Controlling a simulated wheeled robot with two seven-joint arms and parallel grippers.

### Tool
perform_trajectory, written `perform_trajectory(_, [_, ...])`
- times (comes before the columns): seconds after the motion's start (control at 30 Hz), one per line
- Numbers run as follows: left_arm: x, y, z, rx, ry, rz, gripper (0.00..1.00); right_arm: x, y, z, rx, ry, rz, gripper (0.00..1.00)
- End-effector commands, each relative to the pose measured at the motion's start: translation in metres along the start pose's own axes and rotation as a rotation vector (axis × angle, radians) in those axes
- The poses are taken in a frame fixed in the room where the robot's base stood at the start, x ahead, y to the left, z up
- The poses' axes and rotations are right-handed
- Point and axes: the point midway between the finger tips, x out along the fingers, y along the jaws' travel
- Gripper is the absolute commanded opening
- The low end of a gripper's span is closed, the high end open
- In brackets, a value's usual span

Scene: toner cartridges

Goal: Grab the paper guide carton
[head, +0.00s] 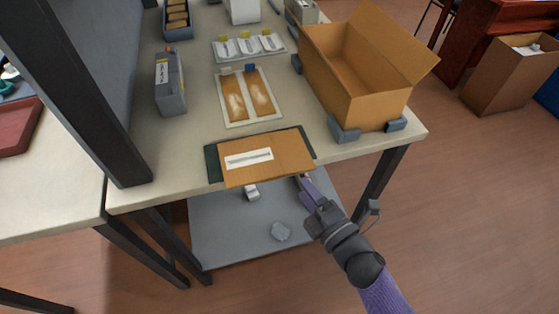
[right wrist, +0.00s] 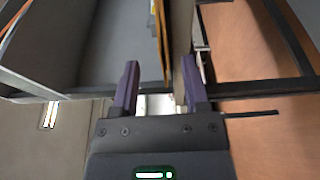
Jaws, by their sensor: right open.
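The paper guide carton, a flat brown piece (head: 285,155) with a white printed label, lies on a dark mat (head: 213,165) at the front edge of the table. Its front side reaches the table edge. My right gripper (head: 303,179) is just in front of the carton's right front corner, low by the table edge. In the right wrist view the gripper (right wrist: 160,75) is open, with purple fingers apart. A thin brown edge, apparently the carton (right wrist: 161,40), shows edge-on between the fingers' lines; contact cannot be told. My left gripper is out of view.
An open brown box (head: 350,85) stands at the table's right, held by grey corner blocks. A tray with two brown packs (head: 250,122), a grey cartridge (head: 170,85) and a white pouch tray (head: 250,60) lie behind. A grey lower shelf (head: 220,240) is below.

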Motion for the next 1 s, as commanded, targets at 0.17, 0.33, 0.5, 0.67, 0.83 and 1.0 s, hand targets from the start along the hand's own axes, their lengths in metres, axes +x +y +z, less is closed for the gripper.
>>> perform_trajectory(0.17, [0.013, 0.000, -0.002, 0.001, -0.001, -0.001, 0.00, 0.035, -0.005, 0.004, 0.001, 0.000, 0.001, 0.58])
perform_trajectory(0.33, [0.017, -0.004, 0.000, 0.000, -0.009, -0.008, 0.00, 0.056, -0.004, 0.004, 0.004, -0.001, -0.002, 0.58])
perform_trajectory(0.5, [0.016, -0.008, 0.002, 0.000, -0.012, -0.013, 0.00, 0.057, -0.003, 0.004, 0.004, -0.002, -0.003, 0.58])
perform_trajectory(0.67, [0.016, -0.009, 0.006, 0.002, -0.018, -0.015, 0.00, 0.057, -0.003, 0.004, 0.005, -0.002, -0.003, 0.30])
perform_trajectory(0.83, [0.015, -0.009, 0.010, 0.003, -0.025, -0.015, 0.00, 0.056, -0.003, 0.004, 0.005, -0.002, -0.003, 0.00])
perform_trajectory(1.0, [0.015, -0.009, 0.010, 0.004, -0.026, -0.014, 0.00, 0.056, -0.003, 0.004, 0.005, -0.002, -0.003, 0.00])
